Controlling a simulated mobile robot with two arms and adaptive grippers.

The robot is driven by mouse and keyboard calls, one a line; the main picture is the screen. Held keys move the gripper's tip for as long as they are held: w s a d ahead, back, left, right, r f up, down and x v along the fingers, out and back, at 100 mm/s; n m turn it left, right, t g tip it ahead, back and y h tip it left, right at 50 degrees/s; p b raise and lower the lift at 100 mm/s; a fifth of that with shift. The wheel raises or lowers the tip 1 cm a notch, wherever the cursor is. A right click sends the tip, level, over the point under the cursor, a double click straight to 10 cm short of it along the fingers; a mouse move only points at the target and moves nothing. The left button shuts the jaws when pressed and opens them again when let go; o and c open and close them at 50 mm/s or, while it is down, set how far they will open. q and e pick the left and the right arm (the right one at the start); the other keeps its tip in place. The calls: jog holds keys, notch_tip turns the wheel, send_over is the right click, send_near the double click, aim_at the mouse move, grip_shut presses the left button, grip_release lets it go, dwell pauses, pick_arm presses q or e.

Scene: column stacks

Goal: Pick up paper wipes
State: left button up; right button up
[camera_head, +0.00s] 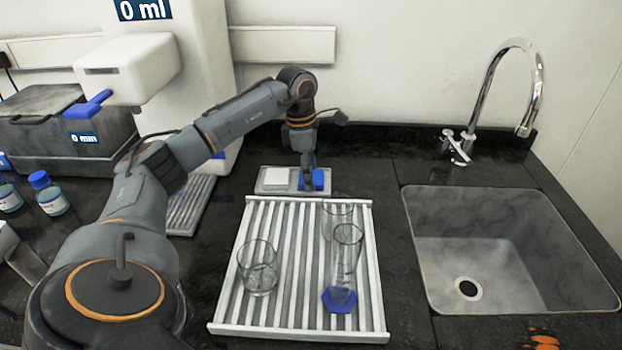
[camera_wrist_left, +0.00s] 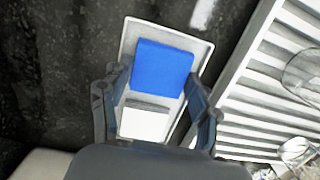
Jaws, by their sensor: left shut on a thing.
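A small pale tray (camera_head: 294,192) lies on the dark counter behind the drying rack. It holds a white pad (camera_head: 275,176) on the left and blue paper wipes (camera_head: 319,179) on the right. My left gripper (camera_head: 308,186) reaches straight down onto the blue wipes and partly hides them. In the left wrist view its two fingers (camera_wrist_left: 155,85) are on either side of the blue wipes (camera_wrist_left: 163,68), shut on them. The white pad (camera_wrist_left: 144,123) lies nearer the palm in the tray (camera_wrist_left: 128,42). The wipes still appear level with the tray. My right gripper is not in view.
A white slatted rack (camera_head: 228,318) in front holds a beaker (camera_head: 258,268), a blue-based cylinder (camera_head: 346,262) and another glass (camera_head: 337,212). A sink (camera_head: 505,215) with a tall faucet (camera_head: 535,90) is at right. A white dispenser (camera_head: 140,65) and blue-capped bottles (camera_head: 50,198) stand at left.

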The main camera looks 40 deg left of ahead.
pick_arm(q)
notch_tip(320, 180, up, 10)
dwell(0.6)
